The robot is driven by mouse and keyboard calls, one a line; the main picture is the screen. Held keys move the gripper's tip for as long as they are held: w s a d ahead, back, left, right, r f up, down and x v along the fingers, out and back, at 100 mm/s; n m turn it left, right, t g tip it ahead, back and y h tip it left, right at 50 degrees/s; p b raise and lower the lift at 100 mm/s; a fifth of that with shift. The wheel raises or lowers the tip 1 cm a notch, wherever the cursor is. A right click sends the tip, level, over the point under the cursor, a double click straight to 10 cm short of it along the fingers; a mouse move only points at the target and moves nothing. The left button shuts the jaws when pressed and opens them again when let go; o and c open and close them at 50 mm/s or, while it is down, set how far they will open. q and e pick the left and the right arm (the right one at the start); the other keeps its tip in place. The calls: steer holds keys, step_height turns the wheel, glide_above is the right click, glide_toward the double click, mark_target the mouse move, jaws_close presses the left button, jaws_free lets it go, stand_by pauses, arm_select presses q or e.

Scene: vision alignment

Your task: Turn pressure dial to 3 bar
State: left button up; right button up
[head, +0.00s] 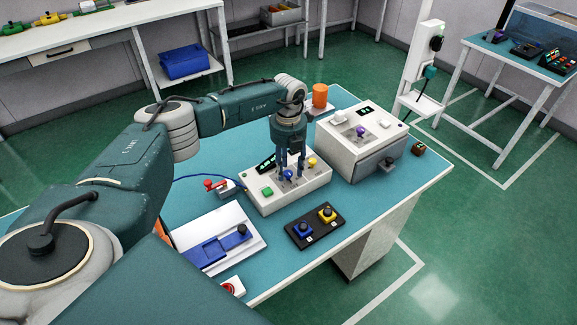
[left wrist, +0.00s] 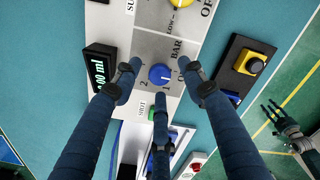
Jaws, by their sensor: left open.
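The pressure dial is a round blue knob (left wrist: 159,74) with a white mark, on a grey plate lettered BAR with numbers around it. The mark points toward the right in the left wrist view; I cannot tell the exact value. In the head view the blue dial (head: 288,175) sits on the front panel of a white control box (head: 284,204). My left gripper (head: 291,176) is open, pointing down over the dial. In the left wrist view its fingers (left wrist: 161,88) stand around the knob; contact is unclear. My right gripper (left wrist: 279,119) shows small, over the floor.
A yellow knob (head: 312,162), a green button (head: 267,191) and a dark display (head: 266,163) share the box. A black block with blue and yellow buttons (head: 315,228) lies in front. A larger white device (head: 358,143) stands behind right, an orange cylinder (head: 320,95) behind.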

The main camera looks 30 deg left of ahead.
arm_select(q)
steer(key=shift+s+f, duration=0.1)
steer(key=shift+f, duration=0.25)
steer(key=shift+c, duration=0.5)
jaws_close()
arm_select(e)
steer(key=shift+s+r, duration=0.1)
steer(key=shift+s, duration=0.05)
